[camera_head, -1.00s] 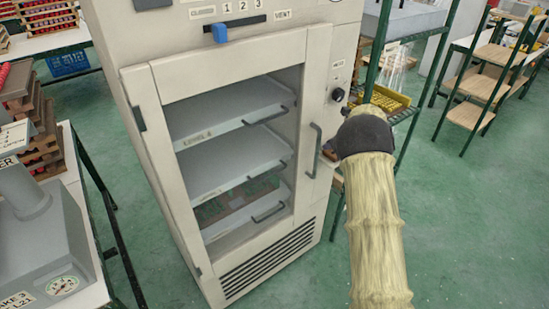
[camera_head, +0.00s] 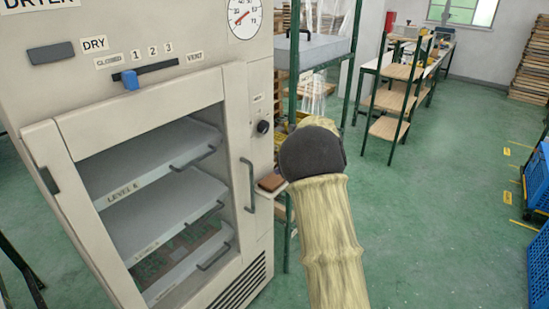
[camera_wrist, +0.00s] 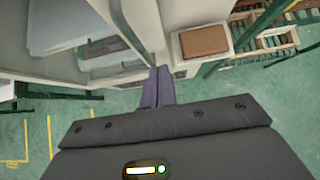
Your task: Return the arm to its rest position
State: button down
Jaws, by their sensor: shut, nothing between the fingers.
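My arm, in a pale yellow sleeve, reaches up from the bottom of the head view, and its dark wrist hides the gripper there. In the wrist view my gripper (camera_wrist: 159,72) is shut, its two dark fingers together with nothing between them. The fingertips appear in front of the dryer's lower front, close to the door edge; I cannot tell the exact gap. The cream dryer (camera_head: 245,110) stands at the left of the head view, its glazed door closed.
A brown block (camera_wrist: 204,41) lies on a small ledge at the dryer's side; it also shows in the head view (camera_head: 271,183). A green-framed rack (camera_head: 293,80) stands behind my wrist. Blue crates (camera_head: 538,180) are at the far right. Green floor between is open.

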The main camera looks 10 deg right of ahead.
notch_tip(320, 180, up, 7)
jog(key=s+d+m+t+h+p, duration=0.1)
jog(key=m+t+h+p, duration=0.3)
jog(key=m, duration=1)
jog(key=s+d+m+h, duration=0.2)
jog(key=s+m, duration=0.5)
jog(key=m, duration=0.4)
jog(key=s+a+f+m+g+p, duration=0.1)
jog(key=s+a+m+g, duration=0.1)
jog(key=s+m, duration=0.4)
jog(key=s+a+f+m+g+p, duration=0.1)
jog(key=s+m, duration=0.5)
jog(key=s, duration=0.6)
jog(key=s+a+f+m+g, duration=0.2)
jog(key=s+a+m+g, duration=0.2)
jog(key=s+m, duration=0.3)
jog(key=shift+s+f+g+p, duration=0.4)
jog(key=shift+s+g, duration=0.2)
jog(key=shift+s, duration=0.6)
